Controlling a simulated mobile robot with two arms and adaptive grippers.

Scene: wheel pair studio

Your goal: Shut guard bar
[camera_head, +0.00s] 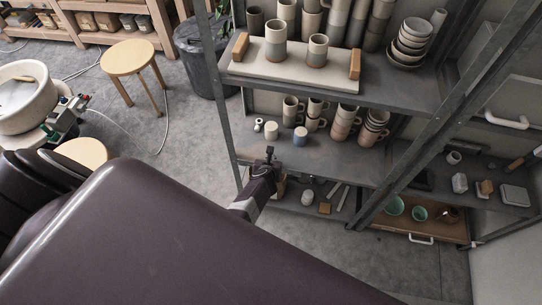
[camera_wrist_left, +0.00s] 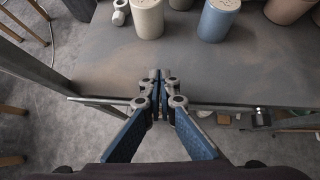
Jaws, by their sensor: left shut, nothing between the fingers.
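My left gripper (camera_head: 270,152) is at the front edge of the middle shelf (camera_head: 345,160), near its left end. In the left wrist view its blue-padded fingers (camera_wrist_left: 160,78) are shut together with nothing between them. Their tips reach over the grey shelf board. A thin metal strip (camera_wrist_left: 95,101) runs along the front edge of this shelf, below and behind the fingertips. I cannot tell whether it is the guard bar or only the shelf's lip. My large dark arm hides much of the lower head view. My right gripper is not in view.
A cream shaker (camera_head: 271,130) and a blue shaker (camera_head: 300,136) stand on the middle shelf beyond the gripper, with several mugs (camera_head: 346,116) behind. A steel post (camera_head: 226,110) is left of the gripper. A wooden stool (camera_head: 128,57) stands on open floor.

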